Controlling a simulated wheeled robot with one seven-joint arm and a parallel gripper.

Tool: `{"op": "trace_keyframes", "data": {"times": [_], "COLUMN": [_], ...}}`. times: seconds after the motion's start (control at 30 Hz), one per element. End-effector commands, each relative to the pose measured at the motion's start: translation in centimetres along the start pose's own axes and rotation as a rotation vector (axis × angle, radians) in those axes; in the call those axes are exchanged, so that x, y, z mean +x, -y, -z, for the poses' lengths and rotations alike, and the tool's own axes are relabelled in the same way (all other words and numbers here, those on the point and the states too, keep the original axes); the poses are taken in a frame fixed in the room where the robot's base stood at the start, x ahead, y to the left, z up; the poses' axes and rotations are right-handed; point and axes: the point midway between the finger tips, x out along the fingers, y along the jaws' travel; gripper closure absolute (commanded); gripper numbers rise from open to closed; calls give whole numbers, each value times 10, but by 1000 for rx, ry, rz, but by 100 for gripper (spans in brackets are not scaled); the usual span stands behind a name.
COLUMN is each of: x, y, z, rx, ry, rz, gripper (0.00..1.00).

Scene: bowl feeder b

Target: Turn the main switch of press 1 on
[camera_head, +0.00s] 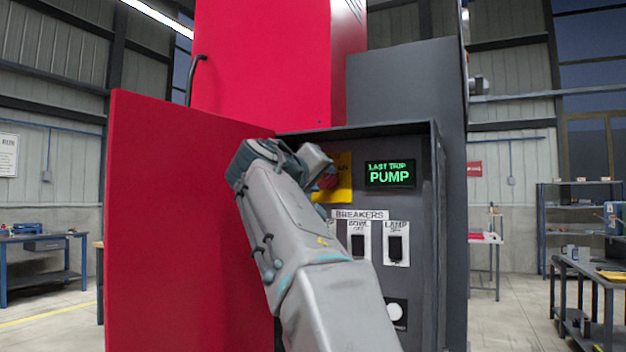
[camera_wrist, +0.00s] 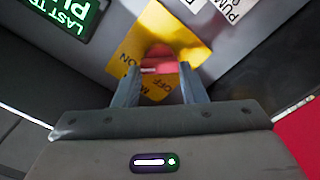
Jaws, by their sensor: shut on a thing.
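The main switch is a red rotary knob (camera_wrist: 160,66) on a yellow plate (camera_wrist: 133,55) with OFF and another partly hidden word on it. In the head view the plate (camera_head: 345,178) shows beside my wrist, and the red knob (camera_head: 327,182) is partly covered by it. My gripper (camera_wrist: 163,82) has its two fingers on either side of the red knob and is shut on it. The plate looks tilted in the wrist view. Which way the knob points is hard to tell, since the fingers cover its sides.
A green display (camera_head: 390,174) reads LAST TRIP PUMP. Below it are black breaker switches (camera_head: 395,247) and a white round button (camera_head: 396,312). The open red door (camera_head: 170,230) stands left of my arm. The dark cabinet rim (camera_head: 437,200) bounds the panel on the right.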

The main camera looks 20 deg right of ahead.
Motion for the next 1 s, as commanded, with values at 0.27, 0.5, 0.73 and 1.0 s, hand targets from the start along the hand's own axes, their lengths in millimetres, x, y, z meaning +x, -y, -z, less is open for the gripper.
{"op": "trace_keyframes", "data": {"times": [0.27,0.5,0.73,1.0], "x": [1,-1,-11,-68], "y": [-5,-1,1,1], "z": [0,1,0,1], "rx": [2,1,0,1], "ry": [-2,-3,-3,-8], "rz": [-9,-2,2,3], "gripper": [54,41,41,41]}}
